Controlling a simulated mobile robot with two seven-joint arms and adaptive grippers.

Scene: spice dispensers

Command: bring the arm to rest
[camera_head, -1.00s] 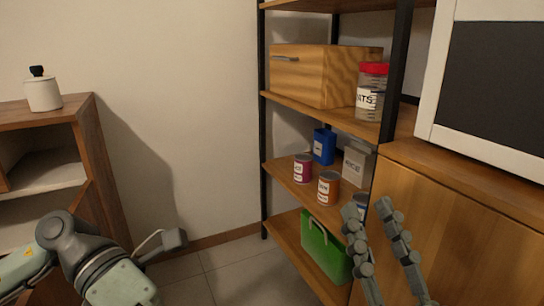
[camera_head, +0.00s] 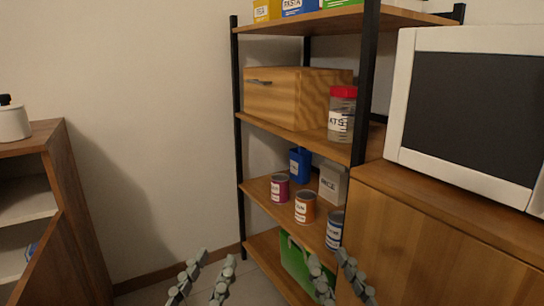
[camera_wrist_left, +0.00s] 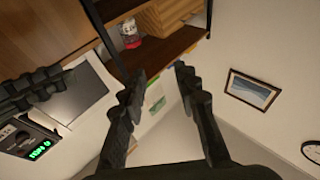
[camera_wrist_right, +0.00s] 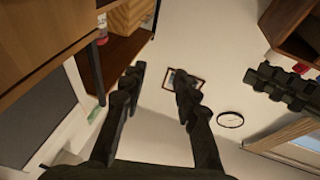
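My left gripper (camera_head: 215,256) is at the bottom of the head view, left of centre, with its fingers pointing up and apart. My right gripper (camera_head: 328,256) is to its right, in front of the lower shelves, also with its fingers apart. In the left wrist view the left gripper (camera_wrist_left: 158,80) is open, with nothing between its fingers. In the right wrist view the right gripper (camera_wrist_right: 157,82) is open and empty too. Each wrist view also shows the other gripper's dark fingers at its side. The arms behind both grippers are below the head view.
A black-framed shelf unit (camera_head: 241,140) holds a drawer box (camera_head: 285,98), a red-lidded jar (camera_head: 341,120), several cans and a green bag (camera_head: 297,262). A microwave (camera_head: 470,110) stands on a wooden cabinet (camera_head: 430,230) at right. A wooden cupboard (camera_head: 60,170) is at left.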

